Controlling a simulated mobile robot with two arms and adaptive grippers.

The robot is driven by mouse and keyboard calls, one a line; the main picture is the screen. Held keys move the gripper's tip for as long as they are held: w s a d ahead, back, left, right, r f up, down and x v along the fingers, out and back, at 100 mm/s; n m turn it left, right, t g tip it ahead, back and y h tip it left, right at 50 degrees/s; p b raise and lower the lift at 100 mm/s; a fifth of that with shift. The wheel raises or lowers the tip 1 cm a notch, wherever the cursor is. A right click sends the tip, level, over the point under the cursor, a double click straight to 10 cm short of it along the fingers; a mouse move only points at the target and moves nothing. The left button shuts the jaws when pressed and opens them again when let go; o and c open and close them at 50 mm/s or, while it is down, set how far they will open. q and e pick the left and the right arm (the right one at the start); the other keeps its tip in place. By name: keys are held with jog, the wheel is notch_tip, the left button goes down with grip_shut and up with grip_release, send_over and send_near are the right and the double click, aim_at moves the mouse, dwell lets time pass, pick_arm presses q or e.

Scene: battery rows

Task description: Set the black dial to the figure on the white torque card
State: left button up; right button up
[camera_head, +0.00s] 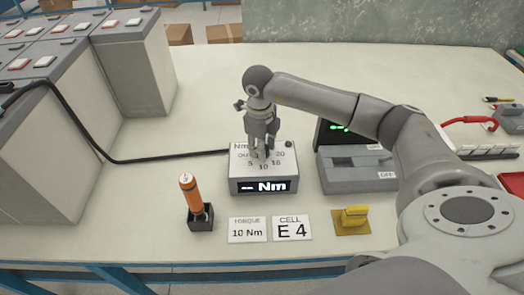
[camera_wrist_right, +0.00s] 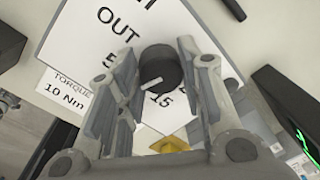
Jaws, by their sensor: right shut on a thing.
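The black dial (camera_wrist_right: 160,75) is on the white top face of the dial box (camera_head: 264,187). My right gripper (camera_head: 262,153) comes down on it from above, with its fingers closed on both sides of it in the wrist view (camera_wrist_right: 158,72). The dial's white pointer mark points toward the lower left there, between the printed 5 and 15; a finger hides part of the scale. The box's display reads dashes and "Nm". The white torque card (camera_head: 248,230) reads "10 Nm" and lies flat in front of the box. My left gripper is out of view.
A card reading "E 4" (camera_head: 291,228) lies beside the torque card. An orange-handled tool (camera_head: 190,193) stands in a black holder at the left, and a yellow block (camera_head: 354,216) is at the right. A grey device (camera_head: 355,172) stands right of the box. A black cable (camera_head: 150,160) runs left.

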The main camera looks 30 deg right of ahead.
jog(key=shift+n+b, duration=1.05)
jog(key=shift+n, duration=0.55)
jog(key=o, duration=1)
jog(key=shift+o, duration=0.2)
jog(key=shift+r, duration=0.1)
notch_tip(320, 180, up, 12)
jog(key=shift+s+a, duration=0.3)
